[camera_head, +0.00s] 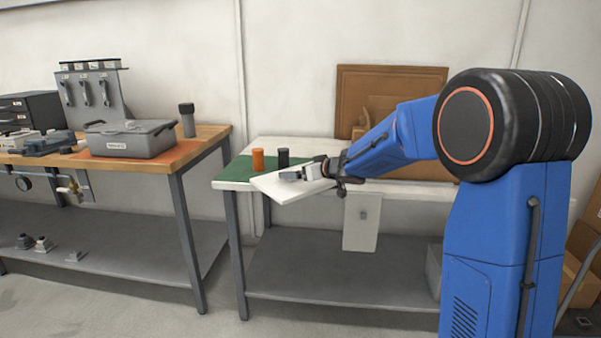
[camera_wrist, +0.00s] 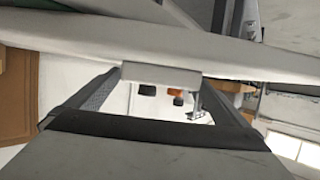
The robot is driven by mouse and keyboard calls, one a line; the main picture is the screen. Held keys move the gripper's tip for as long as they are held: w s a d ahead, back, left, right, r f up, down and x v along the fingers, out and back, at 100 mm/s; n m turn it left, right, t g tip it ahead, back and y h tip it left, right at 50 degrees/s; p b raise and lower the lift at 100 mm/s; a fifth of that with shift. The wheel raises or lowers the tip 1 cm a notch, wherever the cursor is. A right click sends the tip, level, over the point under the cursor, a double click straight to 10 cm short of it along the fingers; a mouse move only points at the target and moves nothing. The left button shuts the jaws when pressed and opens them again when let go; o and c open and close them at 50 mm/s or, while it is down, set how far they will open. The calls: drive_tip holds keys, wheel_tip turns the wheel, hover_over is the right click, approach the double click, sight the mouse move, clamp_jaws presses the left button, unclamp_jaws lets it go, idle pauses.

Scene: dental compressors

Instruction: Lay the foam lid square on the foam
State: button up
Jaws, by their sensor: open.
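A flat white slab, which looks like the foam lid (camera_head: 287,189), lies at an angle at the front of the right-hand bench in the head view. A small grey block (camera_head: 290,176) sits on it. My gripper (camera_head: 311,172) is at the slab's right part, beside the block. In the wrist view, a pale slab (camera_wrist: 60,33) crosses the top and a grey block (camera_wrist: 160,74) shows between the open fingers (camera_wrist: 158,88). I cannot tell whether the fingers touch it. I cannot make out the foam under the slab.
An orange cylinder (camera_head: 257,159) and a black cylinder (camera_head: 283,157) stand behind the slab, near a green mat (camera_head: 236,170). A brown board (camera_head: 385,85) leans at the back wall. A grey case (camera_head: 130,140) stands on the left bench, across a gap.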

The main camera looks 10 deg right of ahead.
drive_tip(key=v, duration=1.2)
